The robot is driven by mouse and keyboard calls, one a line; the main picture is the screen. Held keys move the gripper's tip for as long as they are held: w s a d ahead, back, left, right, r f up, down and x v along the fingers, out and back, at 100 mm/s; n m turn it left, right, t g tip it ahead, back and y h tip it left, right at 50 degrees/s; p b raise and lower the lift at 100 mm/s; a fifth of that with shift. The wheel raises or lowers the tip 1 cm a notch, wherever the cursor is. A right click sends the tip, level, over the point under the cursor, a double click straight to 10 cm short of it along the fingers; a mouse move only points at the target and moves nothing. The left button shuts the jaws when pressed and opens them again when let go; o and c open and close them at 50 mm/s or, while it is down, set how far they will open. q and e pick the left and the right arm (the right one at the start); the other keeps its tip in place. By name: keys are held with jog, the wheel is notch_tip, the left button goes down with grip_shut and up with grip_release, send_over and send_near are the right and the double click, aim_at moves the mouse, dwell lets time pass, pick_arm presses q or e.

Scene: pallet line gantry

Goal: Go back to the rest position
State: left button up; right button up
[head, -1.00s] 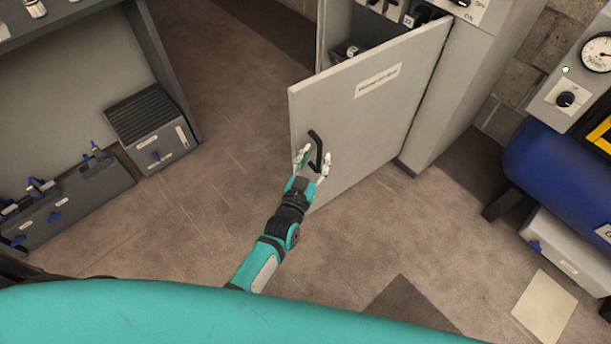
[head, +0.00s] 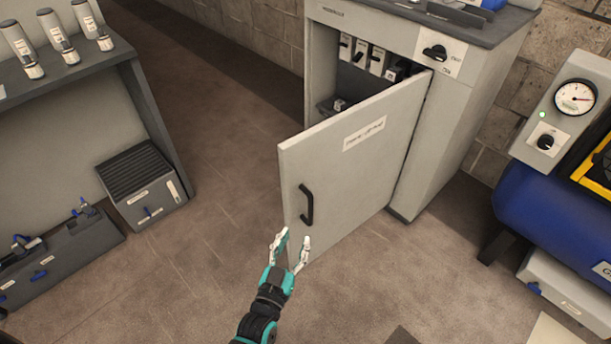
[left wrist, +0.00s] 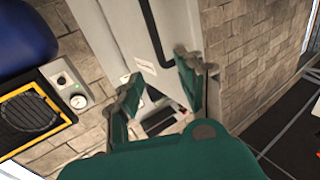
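My left gripper (head: 291,248) is open and empty in the head view, in front of and below the black handle (head: 306,204) of a grey cabinet door (head: 345,180). The fingers are apart from the handle. The door stands open, swung out from the grey cabinet (head: 440,140). In the left wrist view the open fingers of my left gripper (left wrist: 158,88) show with nothing between them. My right gripper is not in view.
A blue tank (head: 560,210) with a pressure gauge (head: 574,97) stands at the right. A workbench (head: 70,66) with several cylinders stands at the left, with a ribbed grey box (head: 142,186) by its leg. The floor between them is clear.

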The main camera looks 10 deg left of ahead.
pick_arm(q)
jog(key=s+a+f+g, duration=0.1)
jog(key=s+f+g, duration=0.2)
jog(key=f, duration=0.4)
jog(key=s+a+f+m+g, duration=0.1)
jog(key=s+f+g, duration=0.25)
jog(key=f, duration=0.35)
jog(key=s+a+f+g, duration=0.1)
jog(key=s+f+g, duration=0.1)
jog(key=s+f, duration=0.35)
jog(key=s+a+f+g+y, duration=0.3)
jog(key=s+a+f+g, duration=0.45)
jog(key=s+f, duration=0.45)
jog(key=s+a+r+p, duration=0.1)
jog(key=s+r+p, duration=0.1)
jog(key=s+p, duration=0.5)
jog(key=s+a+r+p, duration=0.2)
jog(key=s+r+p, duration=0.1)
jog(key=s+p, duration=0.4)
jog(key=shift+r+g, duration=0.35)
jog(key=shift+g, duration=0.05)
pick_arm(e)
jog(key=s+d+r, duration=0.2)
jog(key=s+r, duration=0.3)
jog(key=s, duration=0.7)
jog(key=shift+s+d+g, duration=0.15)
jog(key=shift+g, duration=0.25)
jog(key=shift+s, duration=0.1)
